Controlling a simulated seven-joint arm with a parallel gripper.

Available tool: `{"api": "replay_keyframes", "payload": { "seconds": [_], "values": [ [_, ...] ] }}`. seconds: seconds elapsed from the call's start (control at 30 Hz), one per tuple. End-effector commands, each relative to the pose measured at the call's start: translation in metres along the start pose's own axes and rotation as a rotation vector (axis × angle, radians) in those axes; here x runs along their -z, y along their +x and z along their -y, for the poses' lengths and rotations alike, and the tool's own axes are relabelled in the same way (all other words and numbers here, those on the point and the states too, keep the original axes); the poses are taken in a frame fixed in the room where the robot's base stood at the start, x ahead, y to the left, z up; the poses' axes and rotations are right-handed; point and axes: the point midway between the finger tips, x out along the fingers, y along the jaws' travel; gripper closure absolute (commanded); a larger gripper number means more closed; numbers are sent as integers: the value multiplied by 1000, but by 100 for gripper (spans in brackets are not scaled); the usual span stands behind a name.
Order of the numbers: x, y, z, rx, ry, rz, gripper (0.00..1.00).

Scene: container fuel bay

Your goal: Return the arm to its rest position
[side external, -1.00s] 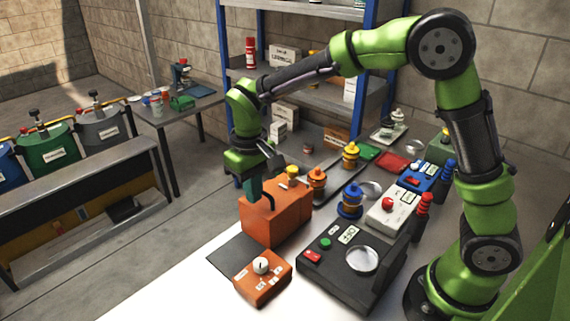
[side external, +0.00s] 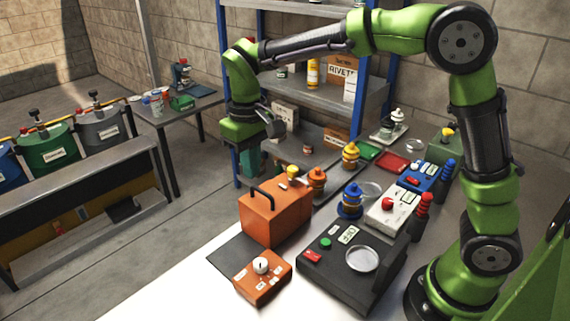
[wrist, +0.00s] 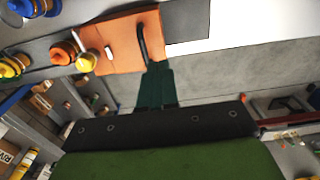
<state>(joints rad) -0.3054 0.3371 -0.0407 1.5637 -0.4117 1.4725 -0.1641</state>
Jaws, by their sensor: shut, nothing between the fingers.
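My gripper (side external: 250,160) hangs above and behind the orange case (side external: 272,216) in the side view, clear of its black handle (side external: 262,196). In the wrist view my gripper's dark green fingers (wrist: 156,82) are together with nothing between them. Their tips point toward the orange case (wrist: 112,45) and look close to its black handle (wrist: 142,38) in the picture; the wrist view alone does not show the gap. The case stands upright on the white table.
An orange control box (side external: 262,280) and a black scale (side external: 345,262) stand at the front. Blue (side external: 350,200) and yellow (side external: 351,156) stacked items stand to the right. A shelf rack (side external: 310,95) rises close behind my arm. Open floor (side external: 185,220) lies to the left.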

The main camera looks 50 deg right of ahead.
Motion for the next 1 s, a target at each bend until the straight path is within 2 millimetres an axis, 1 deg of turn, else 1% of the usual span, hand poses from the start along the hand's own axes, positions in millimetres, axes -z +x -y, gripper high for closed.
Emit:
{"api": "replay_keyframes", "payload": {
  "seconds": [0.2,0.23,0.3,0.37,0.57,0.7,0.8,0.9,1.0],
  "values": [
    [2,0,0,1,3,-11,100],
    [2,3,0,3,4,-14,100],
    [-4,12,1,13,5,-12,100],
    [-14,11,-2,33,15,-29,100],
    [-60,-11,-25,127,94,-155,100],
    [-100,-26,-44,192,170,-272,100],
    [-128,-32,-57,231,226,-361,100],
    [-151,-35,-67,260,274,-443,100],
    [-168,-37,-74,277,310,-507,100]
  ]
}}
